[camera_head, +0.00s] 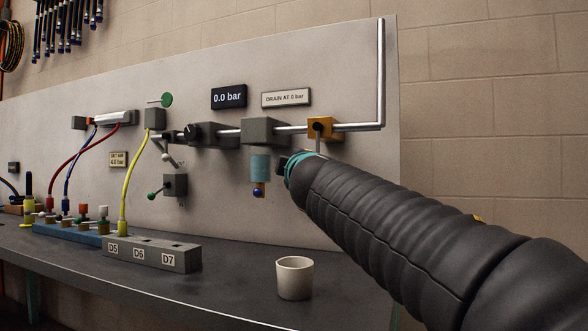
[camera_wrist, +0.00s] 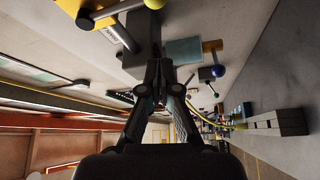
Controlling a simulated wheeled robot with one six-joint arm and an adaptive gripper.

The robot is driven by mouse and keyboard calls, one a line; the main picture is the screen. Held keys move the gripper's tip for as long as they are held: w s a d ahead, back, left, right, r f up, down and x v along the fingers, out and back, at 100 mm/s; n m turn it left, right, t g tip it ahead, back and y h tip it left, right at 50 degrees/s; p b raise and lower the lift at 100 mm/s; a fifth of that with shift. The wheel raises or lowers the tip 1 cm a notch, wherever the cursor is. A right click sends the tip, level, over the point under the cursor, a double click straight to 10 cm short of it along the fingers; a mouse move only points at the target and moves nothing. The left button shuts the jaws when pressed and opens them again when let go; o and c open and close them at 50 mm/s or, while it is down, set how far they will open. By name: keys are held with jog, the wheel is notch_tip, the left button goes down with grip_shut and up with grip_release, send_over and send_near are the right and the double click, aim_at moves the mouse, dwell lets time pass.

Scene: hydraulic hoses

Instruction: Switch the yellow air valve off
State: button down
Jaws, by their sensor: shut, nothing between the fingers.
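The yellow air valve (camera_head: 325,124) sits on the silver pipe at the right of the wall panel, and its thin grey lever (camera_head: 318,143) hangs straight down. In the head view my arm hides most of the gripper, which is near the lever's lower end.
A grey block (camera_head: 264,131) with a blue bowl (camera_head: 260,168) under it is just left of the valve. A white cup (camera_head: 295,278) stands on the dark bench (camera_head: 235,290) below. The gauge (camera_head: 228,97) reads 0.0 bar. Hoses and a socket block (camera_head: 150,252) are at the left.

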jog(key=shift+v, duration=1.8)
